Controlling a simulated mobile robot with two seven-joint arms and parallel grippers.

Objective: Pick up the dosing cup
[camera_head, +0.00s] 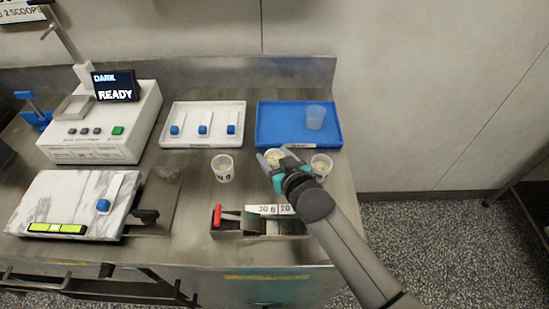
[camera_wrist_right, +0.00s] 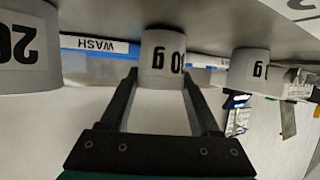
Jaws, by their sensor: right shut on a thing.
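Three small white cups with black markings stand in a row on the steel bench: a left cup (camera_head: 223,169), a middle cup (camera_head: 274,156) and a right cup (camera_head: 321,166). My right gripper (camera_head: 272,162) is shut on the middle cup, its fingers on either side of it. In the right wrist view, upside down, my right gripper (camera_wrist_right: 160,80) has the middle cup (camera_wrist_right: 162,52), marked "0 g", between its fingertips. A translucent bluish cup (camera_head: 315,117) stands in the blue tray (camera_head: 275,137) behind. My left gripper is not in view.
A white machine (camera_head: 130,115) with a READY display stands at the back left. A white tray (camera_head: 202,142) holds three blue-ended tools. A marble slab (camera_head: 65,195) lies front left. A narrow open box (camera_head: 260,236) with a red-handled item sits just in front of the cups.

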